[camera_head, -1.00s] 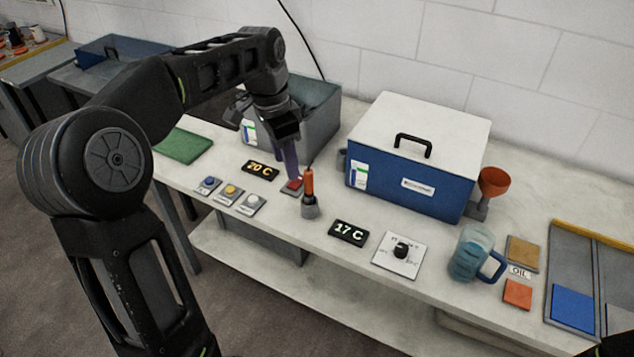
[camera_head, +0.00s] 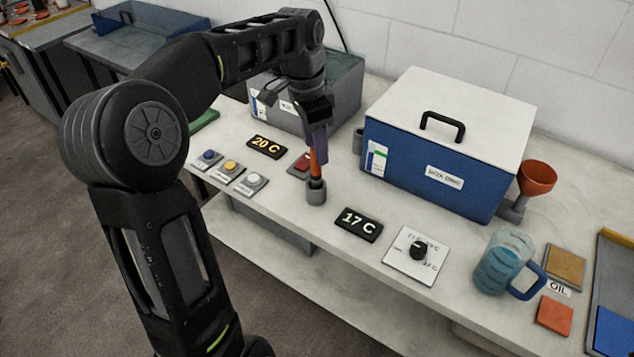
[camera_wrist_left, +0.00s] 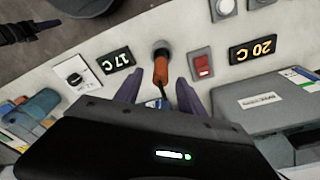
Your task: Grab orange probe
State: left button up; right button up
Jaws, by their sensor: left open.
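The orange probe (camera_head: 313,163) stands upright in a small grey holder (camera_head: 316,191) near the front edge of the table. My left gripper (camera_head: 316,150) reaches down just over it, and its purple fingers partly hide the probe. In the left wrist view the orange probe (camera_wrist_left: 160,72) lies in line with the gap between the two spread fingers of my left gripper (camera_wrist_left: 158,92). The gripper is open, and I see no grip on the probe. My right gripper is not in view.
A blue box with a white lid (camera_head: 440,140) stands right of the probe, and a grey bin (camera_head: 335,95) behind it. Button plates (camera_head: 228,172), a 20 C display (camera_head: 266,146) and a 17 C display (camera_head: 358,224) lie nearby. A jug (camera_head: 497,265) stands further right.

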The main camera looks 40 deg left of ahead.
aim_at(317, 171)
pick_arm(q)
jog(key=shift+f, duration=0.1)
jog(key=shift+w+d+f, duration=0.1)
jog(key=shift+w+f, duration=0.05)
jog(key=shift+f, duration=1.15)
jog(key=shift+f, duration=2.65)
jog(key=shift+c, duration=0.6)
grip_shut()
